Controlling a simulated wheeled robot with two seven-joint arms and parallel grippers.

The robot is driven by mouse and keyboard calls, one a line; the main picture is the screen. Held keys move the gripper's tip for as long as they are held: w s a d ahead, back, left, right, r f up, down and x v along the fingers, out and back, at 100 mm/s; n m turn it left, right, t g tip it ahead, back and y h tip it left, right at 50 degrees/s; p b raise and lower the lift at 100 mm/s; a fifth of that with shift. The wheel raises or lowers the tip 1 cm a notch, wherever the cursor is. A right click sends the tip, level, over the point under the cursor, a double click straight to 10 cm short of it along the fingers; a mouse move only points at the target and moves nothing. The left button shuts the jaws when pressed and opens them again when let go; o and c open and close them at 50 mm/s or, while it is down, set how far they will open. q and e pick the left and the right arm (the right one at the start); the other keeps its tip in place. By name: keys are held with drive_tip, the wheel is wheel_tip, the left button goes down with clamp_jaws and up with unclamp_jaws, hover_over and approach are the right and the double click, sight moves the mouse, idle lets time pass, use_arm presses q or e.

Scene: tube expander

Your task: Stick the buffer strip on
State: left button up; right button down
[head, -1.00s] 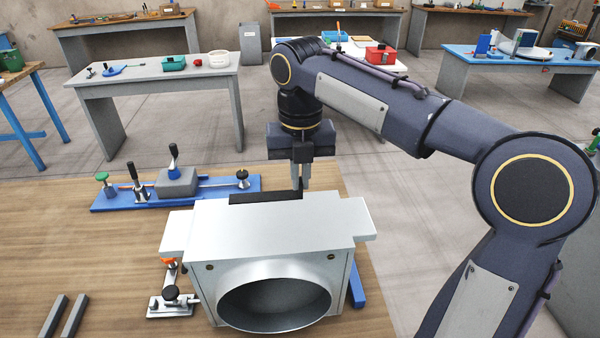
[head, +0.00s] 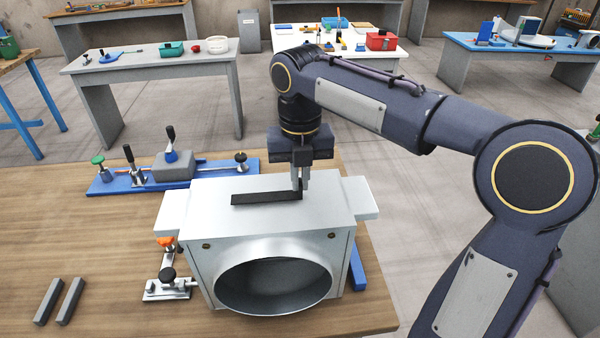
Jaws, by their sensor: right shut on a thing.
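A black buffer strip (head: 262,198) lies along the top of a silver metal box (head: 215,222), which has a round duct opening in its front. My right gripper (head: 300,188) points straight down at the strip's right end and is shut on it. I cannot tell whether the strip touches the box top or is just above it. Two dark grey strips (head: 47,300) (head: 70,301) lie side by side on the wooden table at the lower left. My left gripper is not in view.
A blue fixture with toggle clamps (head: 172,168) stands behind the box on the left. A small clamp with an orange knob (head: 166,285) stands at the box's left. Other workbenches stand farther back.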

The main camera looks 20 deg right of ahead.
drive_tip(key=shift+f, duration=0.5)
idle(0.5)
idle(0.3)
drive_tip(key=c, duration=1.5)
unclamp_jaws()
wheel_tip(320, 180, up, 8)
drive_tip(key=shift+f, duration=0.1)
